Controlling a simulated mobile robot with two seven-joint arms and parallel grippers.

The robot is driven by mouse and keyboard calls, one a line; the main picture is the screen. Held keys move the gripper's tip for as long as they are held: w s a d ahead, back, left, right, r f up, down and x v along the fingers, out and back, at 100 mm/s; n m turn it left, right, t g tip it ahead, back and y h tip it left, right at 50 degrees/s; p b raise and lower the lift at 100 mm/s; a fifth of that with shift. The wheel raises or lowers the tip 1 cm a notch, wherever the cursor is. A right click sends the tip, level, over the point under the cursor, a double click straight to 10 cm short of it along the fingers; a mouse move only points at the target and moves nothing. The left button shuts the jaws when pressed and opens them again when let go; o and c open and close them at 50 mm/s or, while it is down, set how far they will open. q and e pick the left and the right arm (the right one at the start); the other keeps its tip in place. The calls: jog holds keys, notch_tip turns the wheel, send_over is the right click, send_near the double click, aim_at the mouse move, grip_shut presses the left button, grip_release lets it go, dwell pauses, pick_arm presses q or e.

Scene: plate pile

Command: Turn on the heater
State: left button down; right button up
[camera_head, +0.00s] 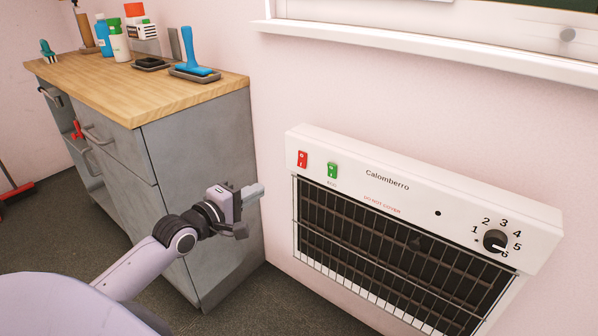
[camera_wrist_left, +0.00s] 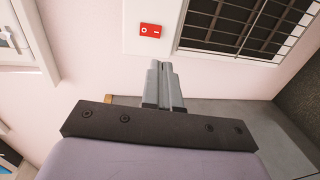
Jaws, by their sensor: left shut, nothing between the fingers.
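The white heater (camera_head: 385,175) marked "Calomberro" is fixed to the pink wall at right, with a dark grille below its panel. A red switch (camera_head: 302,159), a green switch (camera_head: 333,170) and a black knob (camera_head: 494,240) with a numbered dial are on its panel. My left gripper (camera_head: 258,192) is to the left of the heater, shut and empty, apart from the switches. In the left wrist view the red switch (camera_wrist_left: 150,30), marked O and I, is beyond the closed fingertips (camera_wrist_left: 160,65). My right gripper is not in view.
A grey cabinet (camera_head: 205,150) with a wooden top stands at left, close behind my left gripper. Bottles (camera_head: 118,42) and a blue-handled tool (camera_head: 191,55) are on it. A white window sill (camera_head: 420,48) juts out above the heater. The wall between cabinet and heater is clear.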

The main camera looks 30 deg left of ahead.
pick_arm(q)
jog(key=shift+w+r, duration=0.15)
jog(key=shift+w, duration=0.05)
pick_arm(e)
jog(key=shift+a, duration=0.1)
pick_arm(q)
jog(key=b, duration=0.4)
send_near(300, 166)
jog(key=w, duration=0.4)
jog(key=shift+w+d, duration=0.2)
jog(key=shift+w, duration=0.05)
jog(key=shift+w+f, duration=0.3)
jog(key=shift+w, duration=0.4)
jog(key=shift+w+d, duration=0.1)
jog(key=shift+w, duration=0.35)
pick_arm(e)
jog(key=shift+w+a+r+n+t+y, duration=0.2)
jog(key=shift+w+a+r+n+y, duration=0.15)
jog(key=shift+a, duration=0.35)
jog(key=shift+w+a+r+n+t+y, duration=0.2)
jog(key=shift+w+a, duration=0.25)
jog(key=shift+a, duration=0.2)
